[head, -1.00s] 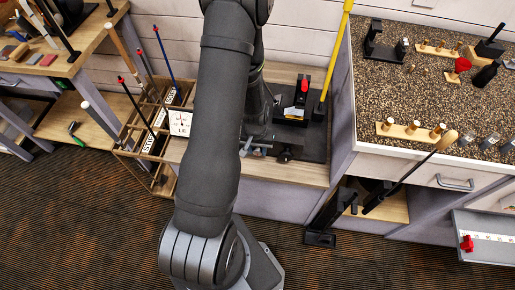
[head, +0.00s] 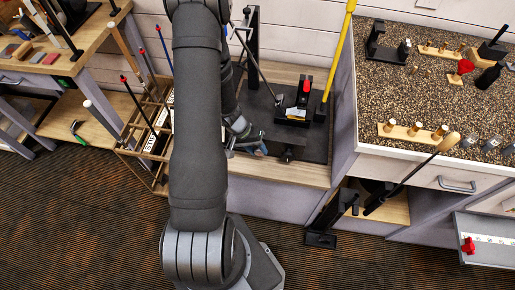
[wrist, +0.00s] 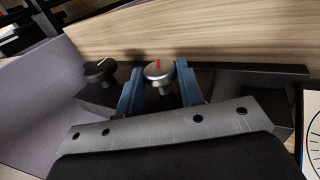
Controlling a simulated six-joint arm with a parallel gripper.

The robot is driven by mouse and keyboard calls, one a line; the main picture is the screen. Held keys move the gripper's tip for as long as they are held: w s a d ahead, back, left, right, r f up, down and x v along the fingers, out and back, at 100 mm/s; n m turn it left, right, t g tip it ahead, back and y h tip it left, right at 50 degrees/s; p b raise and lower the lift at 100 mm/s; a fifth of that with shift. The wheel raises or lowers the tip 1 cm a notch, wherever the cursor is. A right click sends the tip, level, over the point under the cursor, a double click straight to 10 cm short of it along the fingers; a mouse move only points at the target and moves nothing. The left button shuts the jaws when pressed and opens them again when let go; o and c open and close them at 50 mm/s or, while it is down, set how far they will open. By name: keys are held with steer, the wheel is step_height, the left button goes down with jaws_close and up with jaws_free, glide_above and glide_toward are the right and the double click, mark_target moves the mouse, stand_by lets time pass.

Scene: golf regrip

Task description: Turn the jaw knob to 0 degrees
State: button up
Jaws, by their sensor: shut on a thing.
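In the wrist view, a silver round knob (wrist: 159,72) with a red mark sits between the two blue fingers of my gripper (wrist: 159,86). My gripper is shut on this knob. The red mark points toward the top of the wrist picture. A black knob (wrist: 99,71) with a white mark stands apart to the left on a black block; it also shows in the head view (head: 287,157). In the head view my gripper (head: 258,151) is at the front edge of the black bench plate (head: 314,148), and the silver knob is hard to make out there.
A black stand with a red-topped part (head: 306,88) sits on the bench plate. A golf club (head: 255,62) leans at the back. A wooden rack of clubs (head: 150,140) is close on the left of my arm.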

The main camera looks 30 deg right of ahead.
steer(key=g+h, duration=0.2)
steer(key=shift+w+a+f+g+h, duration=0.25)
steer(key=shift+g+h, duration=0.05)
steer(key=g+h, duration=0.2)
steer(key=shift+w+a+f+g+h, duration=0.1)
steer(key=shift+f+g+h, duration=0.15)
steer(key=shift+g+h, duration=0.05)
steer(key=g+h, duration=0.2)
steer(key=f+g+h, duration=0.1)
steer(key=g+h, duration=0.1)
steer(key=shift+g+h, duration=0.3)
steer(key=o, duration=0.9)
